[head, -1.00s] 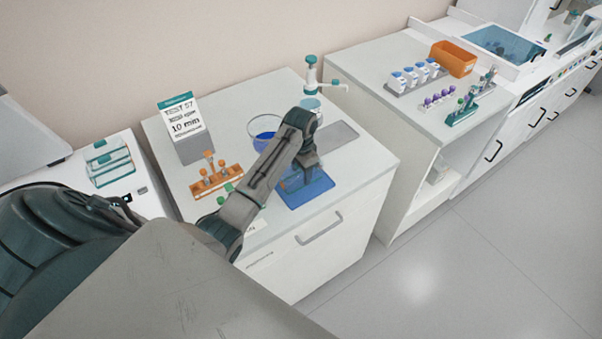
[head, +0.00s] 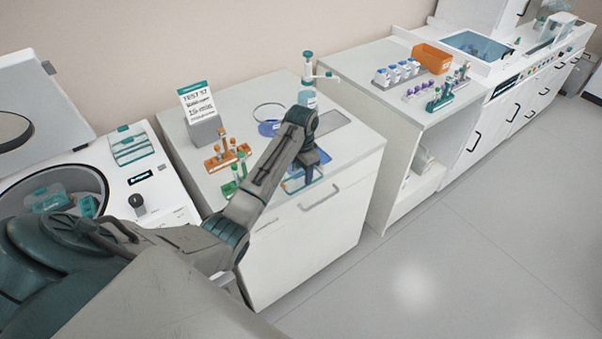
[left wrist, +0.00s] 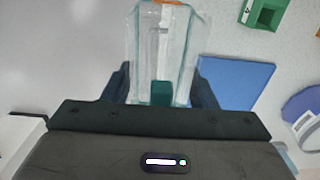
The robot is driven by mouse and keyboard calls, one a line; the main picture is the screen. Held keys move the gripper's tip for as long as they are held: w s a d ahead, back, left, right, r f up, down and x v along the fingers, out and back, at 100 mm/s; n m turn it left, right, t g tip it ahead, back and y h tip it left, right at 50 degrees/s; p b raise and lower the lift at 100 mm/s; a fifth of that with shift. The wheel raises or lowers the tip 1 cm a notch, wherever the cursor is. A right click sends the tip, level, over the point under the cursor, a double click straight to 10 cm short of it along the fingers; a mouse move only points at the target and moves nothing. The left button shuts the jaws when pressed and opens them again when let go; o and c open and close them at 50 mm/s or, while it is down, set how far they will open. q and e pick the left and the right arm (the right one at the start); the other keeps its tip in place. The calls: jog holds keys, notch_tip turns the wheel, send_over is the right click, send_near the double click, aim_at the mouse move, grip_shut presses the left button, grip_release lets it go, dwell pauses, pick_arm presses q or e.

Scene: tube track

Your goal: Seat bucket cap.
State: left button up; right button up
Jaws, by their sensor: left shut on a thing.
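My left gripper (head: 306,168) is shut on a clear, box-like bucket cap with a teal part. In the left wrist view, the bucket cap (left wrist: 163,45) sits between the two fingers of the gripper (left wrist: 162,86), with an orange edge at its far end. In the head view it is mostly hidden by my arm, above the blue mat on the middle cabinet. The centrifuge (head: 165,188) stands at left with its lid open, and teal buckets (head: 52,200) show in its bowl. A similar clear cap or box (head: 133,146) rests on its top. My right gripper is not in view.
The blue mat (left wrist: 238,82) lies beside the held cap. Open floor lies at the right.

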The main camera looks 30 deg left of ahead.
pick_arm(q)
jog(key=shift+d+f, duration=0.1)
jog(key=shift+r, duration=2.45)
jog(key=shift+s+r, duration=0.1)
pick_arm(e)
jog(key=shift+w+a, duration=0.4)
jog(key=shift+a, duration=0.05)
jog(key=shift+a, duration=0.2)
